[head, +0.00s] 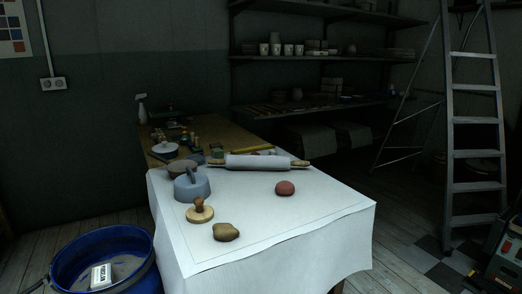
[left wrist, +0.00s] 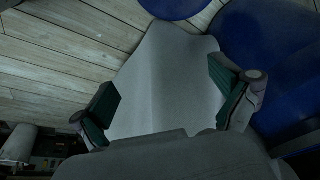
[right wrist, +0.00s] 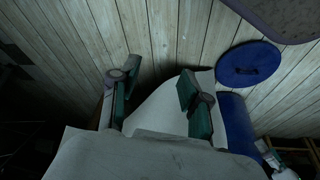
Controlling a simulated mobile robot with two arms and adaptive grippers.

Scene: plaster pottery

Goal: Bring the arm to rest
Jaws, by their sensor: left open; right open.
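Neither gripper shows in the head view. My left gripper (left wrist: 165,93) appears in the left wrist view with its two green-padded fingers wide apart. It is open, and nothing is between the fingers except the pale cloth seen beyond them. My right gripper (right wrist: 155,92) appears in the right wrist view, also open and empty, with floor planks and part of a pale cloth beyond its fingers. Neither gripper is seen touching anything.
The cloth-covered table (head: 310,222) carries a rolling pin (head: 255,162), red clay lump (head: 285,188), yellowish lump (head: 226,232), wooden stamp (head: 200,212) and blue-grey pot (head: 192,188). A blue bucket (head: 143,279) stands left. A stepladder (head: 474,120) stands right. A blue lid (right wrist: 249,55) lies on the floor.

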